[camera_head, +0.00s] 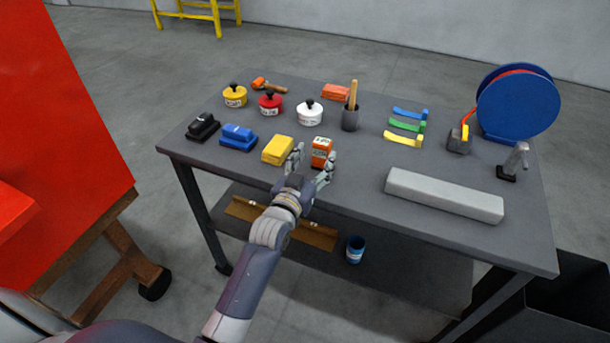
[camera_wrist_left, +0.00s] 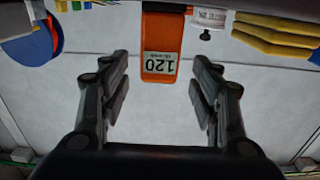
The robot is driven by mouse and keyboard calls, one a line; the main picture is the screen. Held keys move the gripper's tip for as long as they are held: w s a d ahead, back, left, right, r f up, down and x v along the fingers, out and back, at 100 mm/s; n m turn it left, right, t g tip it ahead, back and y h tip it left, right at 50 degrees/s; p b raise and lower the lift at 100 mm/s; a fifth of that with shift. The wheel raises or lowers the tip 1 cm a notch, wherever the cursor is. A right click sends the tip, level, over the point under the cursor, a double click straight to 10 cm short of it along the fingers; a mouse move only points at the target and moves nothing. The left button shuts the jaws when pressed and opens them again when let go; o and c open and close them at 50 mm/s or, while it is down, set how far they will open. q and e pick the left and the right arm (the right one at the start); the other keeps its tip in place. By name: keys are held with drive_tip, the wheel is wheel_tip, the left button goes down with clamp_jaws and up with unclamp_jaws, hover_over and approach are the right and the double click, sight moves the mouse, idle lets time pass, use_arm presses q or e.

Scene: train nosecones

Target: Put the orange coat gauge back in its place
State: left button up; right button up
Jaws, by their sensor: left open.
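An orange block with a white label (camera_head: 321,152) stands near the front edge of the grey table (camera_head: 350,188). It looks like the coat gauge, though I cannot be certain. In the left wrist view the orange block (camera_wrist_left: 160,45) shows a label reading 120, upside down, centred between the fingers. My left gripper (camera_head: 312,164) is open and empty at the table's front edge, its fingers to either side of the block's near end. I cannot tell whether they touch it. My right gripper is not in view.
A yellow block (camera_head: 278,150) is close on the left, with blue (camera_head: 238,137) and black (camera_head: 202,127) tools beyond. Several lidded pots stand behind. A dark cup (camera_head: 350,118), a grey bar (camera_head: 443,196) and a blue reel (camera_head: 517,104) are to the right.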

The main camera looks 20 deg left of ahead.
use_arm(q)
drive_tip(key=s, duration=0.6)
drive_tip(key=shift+s, duration=0.25)
drive_tip(key=shift+a, duration=0.1)
